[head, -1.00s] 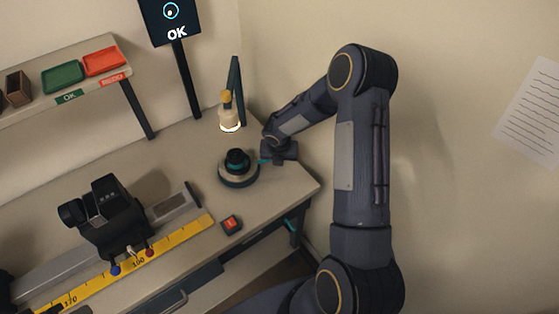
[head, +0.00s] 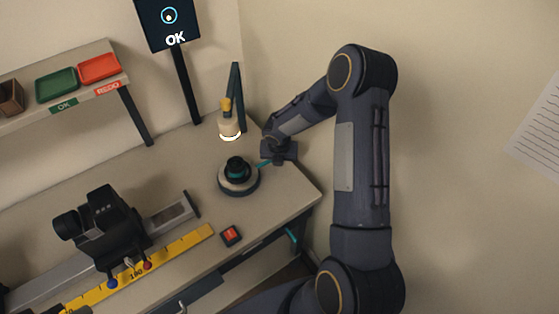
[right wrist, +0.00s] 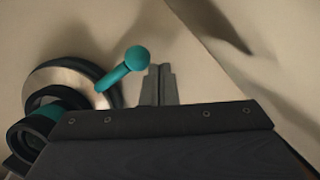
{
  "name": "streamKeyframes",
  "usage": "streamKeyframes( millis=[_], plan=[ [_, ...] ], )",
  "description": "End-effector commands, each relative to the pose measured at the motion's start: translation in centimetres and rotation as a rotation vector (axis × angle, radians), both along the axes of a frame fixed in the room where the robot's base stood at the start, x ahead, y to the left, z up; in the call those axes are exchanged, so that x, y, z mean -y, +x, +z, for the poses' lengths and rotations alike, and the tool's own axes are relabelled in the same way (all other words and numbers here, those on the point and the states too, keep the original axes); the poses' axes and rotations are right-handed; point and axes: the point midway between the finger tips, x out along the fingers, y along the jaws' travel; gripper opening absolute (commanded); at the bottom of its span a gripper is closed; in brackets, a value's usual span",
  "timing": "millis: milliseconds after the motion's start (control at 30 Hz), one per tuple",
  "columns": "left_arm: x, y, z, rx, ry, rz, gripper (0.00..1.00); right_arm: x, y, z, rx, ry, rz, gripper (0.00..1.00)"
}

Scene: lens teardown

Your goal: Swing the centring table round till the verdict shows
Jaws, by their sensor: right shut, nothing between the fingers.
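The centring table (head: 247,187) is a round dark base with a pale metal ring, standing near the right end of the bench. A black lens part with a teal band (head: 236,168) sits upright on it. A teal handle with a ball end (right wrist: 134,60) sticks out from the table's side. My right gripper (right wrist: 160,72) is shut and empty, just beside the handle's ball end with a small gap in the right wrist view. In the head view it (head: 264,163) is at the table's right. The verdict screen (head: 168,25) shows a ring with a dot and "OK". My left gripper is not in view.
A lamp (head: 229,125) stands behind the table. A red button (head: 231,235) sits in front of it. A black device (head: 103,225) on a rail and a yellow ruler (head: 185,243) are at left. Green (head: 57,84) and red (head: 99,67) trays are on a shelf.

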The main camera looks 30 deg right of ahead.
Motion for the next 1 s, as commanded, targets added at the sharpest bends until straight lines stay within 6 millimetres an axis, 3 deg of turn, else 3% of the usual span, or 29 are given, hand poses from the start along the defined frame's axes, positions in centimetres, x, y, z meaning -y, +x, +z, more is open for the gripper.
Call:
streamKeyframes(
  millis=[367,800,1000],
  plan=[
    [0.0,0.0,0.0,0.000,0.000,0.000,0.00,0.0,0.0,0.2,0.000,0.000,0.000,0.00],
    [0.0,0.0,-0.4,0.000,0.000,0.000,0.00,-0.9,-1.3,6.4,0.002,0.000,-0.001,0.00],
    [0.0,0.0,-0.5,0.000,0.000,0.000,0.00,-1.2,-1.6,7.5,-0.001,0.001,0.000,0.00]
  ],
)
